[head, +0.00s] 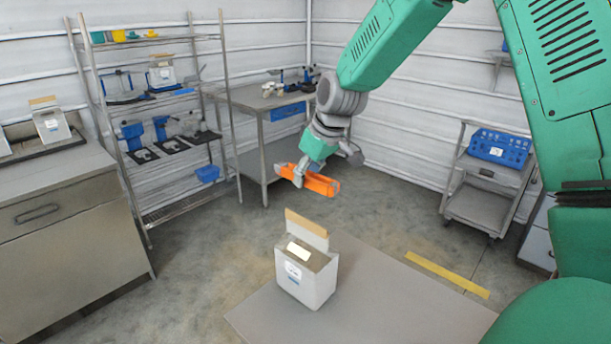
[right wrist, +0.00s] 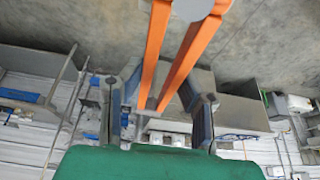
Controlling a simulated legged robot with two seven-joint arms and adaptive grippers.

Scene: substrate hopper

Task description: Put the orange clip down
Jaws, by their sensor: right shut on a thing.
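The orange clip (head: 321,184) is a long, two-armed piece held in the air by my right gripper (head: 300,175). The clip is above the floor, behind the white box on the grey platform, and touches no surface that I can see. In the right wrist view the two arms of the clip (right wrist: 184,62) run from the top edge down between the fingers of my right gripper (right wrist: 165,105), which is shut on it. My left gripper is in neither view.
A white box (head: 303,282) with an open tan lid stands on the grey platform (head: 390,310). A steel table (head: 255,98), a wire shelf (head: 190,212) and a cabinet (head: 50,210) stand at the back and left. A grey cart (head: 480,207) holds a blue bin (head: 499,147). The platform right of the box is clear.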

